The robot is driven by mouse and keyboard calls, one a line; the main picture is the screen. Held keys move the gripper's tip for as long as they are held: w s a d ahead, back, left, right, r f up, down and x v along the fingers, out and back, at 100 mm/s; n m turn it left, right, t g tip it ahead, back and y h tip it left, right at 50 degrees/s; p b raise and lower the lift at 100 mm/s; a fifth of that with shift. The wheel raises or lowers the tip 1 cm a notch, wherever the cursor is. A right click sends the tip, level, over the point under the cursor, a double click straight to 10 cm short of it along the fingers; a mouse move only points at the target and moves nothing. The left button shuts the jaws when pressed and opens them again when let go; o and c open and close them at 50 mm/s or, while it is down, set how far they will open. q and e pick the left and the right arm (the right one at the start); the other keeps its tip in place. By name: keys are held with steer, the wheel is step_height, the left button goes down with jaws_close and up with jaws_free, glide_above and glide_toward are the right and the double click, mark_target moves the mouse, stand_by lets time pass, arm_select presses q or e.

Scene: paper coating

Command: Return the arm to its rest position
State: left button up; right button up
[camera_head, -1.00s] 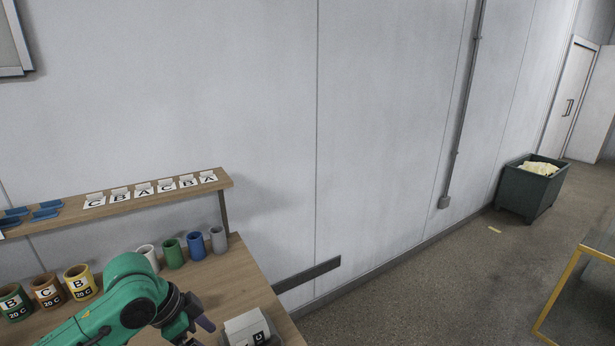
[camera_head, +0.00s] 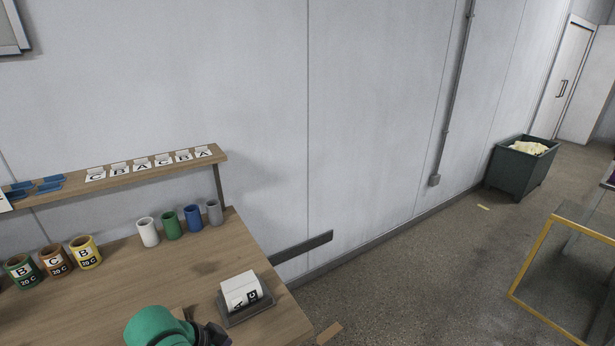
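My green arm (camera_head: 158,327) shows at the bottom edge of the head view, over the front of the wooden table (camera_head: 180,275). Only a green link and a dark wrist part (camera_head: 212,335) are visible. Its fingertips are below the frame, so I cannot see whether that gripper holds anything. My other arm is not in view.
Lettered cans (camera_head: 85,252) stand at the table's left. White, green, blue and grey cups (camera_head: 193,218) stand below a shelf (camera_head: 130,172) holding lettered cards. A dark bin (camera_head: 520,168) and a yellow-framed table (camera_head: 560,275) are at right. Floor between is mostly clear.

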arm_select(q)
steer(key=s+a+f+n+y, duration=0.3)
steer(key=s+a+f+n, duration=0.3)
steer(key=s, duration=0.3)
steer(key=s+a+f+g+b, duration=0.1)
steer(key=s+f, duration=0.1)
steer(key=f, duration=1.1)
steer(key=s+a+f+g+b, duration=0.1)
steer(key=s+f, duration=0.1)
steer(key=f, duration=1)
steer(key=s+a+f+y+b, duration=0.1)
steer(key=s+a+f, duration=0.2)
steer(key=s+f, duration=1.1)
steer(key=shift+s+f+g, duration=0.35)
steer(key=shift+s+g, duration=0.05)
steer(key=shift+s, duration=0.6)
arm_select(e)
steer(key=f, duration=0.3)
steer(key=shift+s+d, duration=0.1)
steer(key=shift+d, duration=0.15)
